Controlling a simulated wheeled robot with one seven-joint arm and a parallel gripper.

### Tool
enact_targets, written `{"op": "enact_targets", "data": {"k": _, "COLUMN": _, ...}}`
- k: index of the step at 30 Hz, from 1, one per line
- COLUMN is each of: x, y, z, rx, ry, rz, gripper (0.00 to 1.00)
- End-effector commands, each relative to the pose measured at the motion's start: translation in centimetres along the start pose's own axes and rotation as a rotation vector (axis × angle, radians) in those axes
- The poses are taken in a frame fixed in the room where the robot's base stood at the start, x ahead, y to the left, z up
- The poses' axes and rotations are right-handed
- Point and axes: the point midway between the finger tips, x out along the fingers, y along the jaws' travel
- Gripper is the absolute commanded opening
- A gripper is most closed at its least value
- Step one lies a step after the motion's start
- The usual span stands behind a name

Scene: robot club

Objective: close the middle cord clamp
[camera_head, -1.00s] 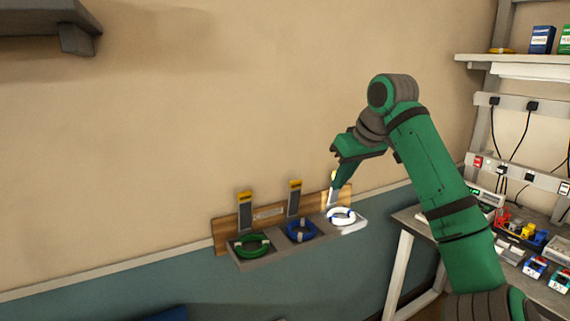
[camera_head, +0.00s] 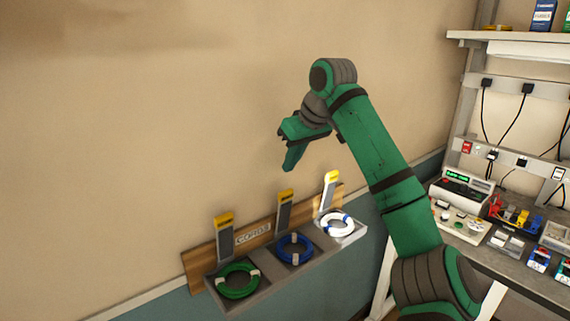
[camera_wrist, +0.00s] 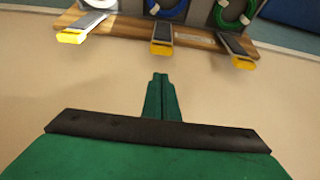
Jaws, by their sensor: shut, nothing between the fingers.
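The middle cord clamp (camera_head: 285,208) is a grey lever with a yellow tip, standing up at the back of the rack behind the blue cord coil (camera_head: 294,249). It also shows in the wrist view (camera_wrist: 162,38), straight beyond my fingers. My gripper (camera_head: 288,168) is above the rack, over the middle clamp in the picture and apart from it. In the wrist view my gripper (camera_wrist: 160,76) has its fingers together, with nothing between them. The left clamp (camera_head: 225,240) and right clamp (camera_head: 328,190) also stand up, behind the green coil (camera_head: 238,281) and the white coil (camera_head: 335,224).
The rack's grey tray (camera_head: 262,290) and wooden back board (camera_head: 200,267) are fixed to the wall. A workbench (camera_head: 520,270) with devices stands at the right, below a shelf (camera_head: 510,40). The wall above the rack is bare.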

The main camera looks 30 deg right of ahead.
Motion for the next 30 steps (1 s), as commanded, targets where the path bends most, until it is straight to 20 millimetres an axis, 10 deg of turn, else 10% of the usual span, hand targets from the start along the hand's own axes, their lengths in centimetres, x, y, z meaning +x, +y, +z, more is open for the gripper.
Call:
{"op": "enact_targets", "data": {"k": 15, "x": 7.5, "y": -0.1, "z": 0.0, "rx": 0.000, "ry": -0.001, "rz": 0.000, "gripper": 0.00}}
{"op": "enact_targets", "data": {"k": 30, "x": 8.3, "y": -0.2, "z": 0.0, "rx": -0.001, "ry": 0.000, "rz": -0.002, "gripper": 0.00}}
